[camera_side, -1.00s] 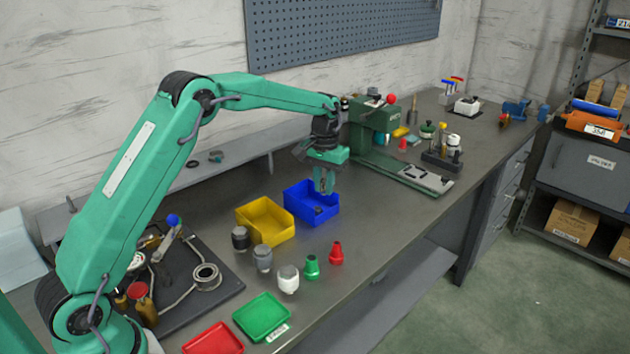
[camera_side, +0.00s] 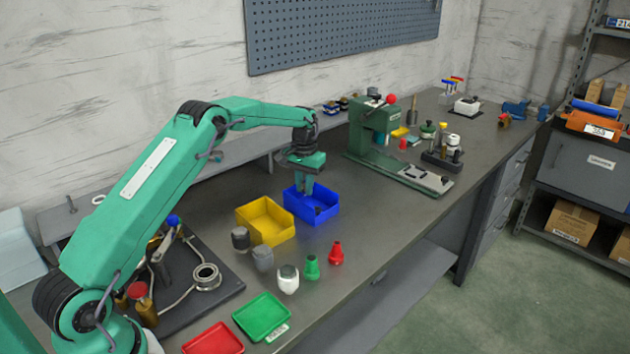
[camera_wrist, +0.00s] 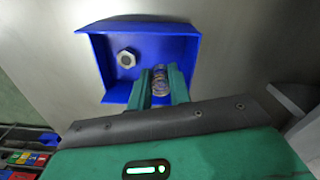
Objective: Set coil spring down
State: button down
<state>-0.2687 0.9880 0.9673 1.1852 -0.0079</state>
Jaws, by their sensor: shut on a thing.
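My gripper (camera_side: 304,188) points down into the back left part of the blue bin (camera_side: 326,213). In the wrist view its green fingers (camera_wrist: 159,86) are shut on the coil spring (camera_wrist: 160,75), a small coppery-grey coil between the tips. The spring is inside the outline of the blue bin (camera_wrist: 95,66) there. I cannot tell whether it touches the bin floor. In the side view the fingers and the bin hide the spring.
A hex nut (camera_wrist: 126,58) lies in the same bin, left of the spring. The yellow bin (camera_side: 266,221) stands close on the left. A green press (camera_side: 376,128) stands to the right. Bare bench (camera_side: 385,215) lies right of the blue bin.

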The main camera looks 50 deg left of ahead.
aim_at(305, 197)
jog(key=shift+f, duration=0.1)
jog(key=shift+f, duration=1.9)
jog(key=shift+f, duration=0.15)
jog(key=c, duration=1.6)
grip_release()
notch_tip(305, 197, up, 12)
jog(key=shift+f, duration=0.15)
jog(key=shift+r, duration=0.35)
